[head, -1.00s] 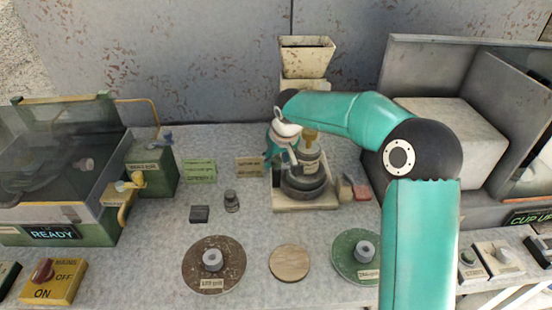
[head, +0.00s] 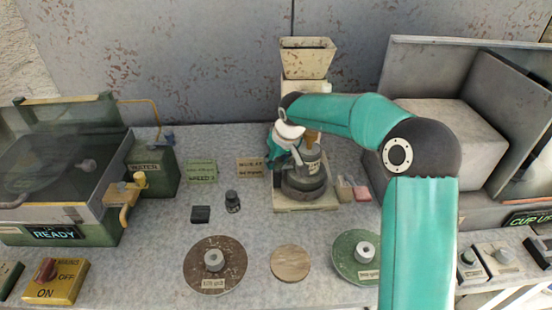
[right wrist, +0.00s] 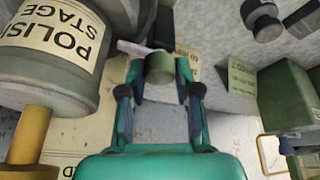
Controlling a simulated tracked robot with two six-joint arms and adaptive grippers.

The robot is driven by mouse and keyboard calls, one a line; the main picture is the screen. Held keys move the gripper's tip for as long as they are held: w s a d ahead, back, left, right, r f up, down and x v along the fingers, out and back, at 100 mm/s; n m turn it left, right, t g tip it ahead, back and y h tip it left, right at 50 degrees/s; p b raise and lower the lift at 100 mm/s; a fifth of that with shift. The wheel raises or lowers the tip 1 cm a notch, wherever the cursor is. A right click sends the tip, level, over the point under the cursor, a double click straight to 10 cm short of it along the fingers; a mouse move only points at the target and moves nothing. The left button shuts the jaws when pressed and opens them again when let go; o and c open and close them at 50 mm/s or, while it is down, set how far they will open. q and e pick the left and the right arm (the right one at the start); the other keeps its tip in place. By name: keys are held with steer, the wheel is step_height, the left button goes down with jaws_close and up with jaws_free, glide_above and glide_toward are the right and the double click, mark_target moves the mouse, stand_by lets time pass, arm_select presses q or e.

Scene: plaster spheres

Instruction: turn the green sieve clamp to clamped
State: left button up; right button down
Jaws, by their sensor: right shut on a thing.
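My right gripper (right wrist: 160,98) is shut on the green knob (right wrist: 160,68) of the sieve clamp, which sits between its two fingertips in the right wrist view. A pale bar runs left from the knob, beside the grey cylinder labelled "POLISH STAGE" (right wrist: 50,50). In the head view the right gripper (head: 283,156) is low at the left side of the polishing stage (head: 308,168), and hides most of the clamp there. I cannot tell the clamp's setting. My left gripper is not in view.
A cream hopper (head: 307,58) stands behind the stage. A brown disc (head: 232,270), a wooden disc (head: 290,263) and a green disc (head: 350,262) lie in front. A small dark weight (head: 232,203) and a dark block (head: 201,214) stand to the left.

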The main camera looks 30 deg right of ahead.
stand_by(0.3)
steer(key=c, duration=1.1)
jaws_free()
steer(key=shift+r, duration=0.1)
steer(key=v, duration=1.1)
steer(key=shift+r, duration=0.3)
steer(key=shift+s, duration=0.15)
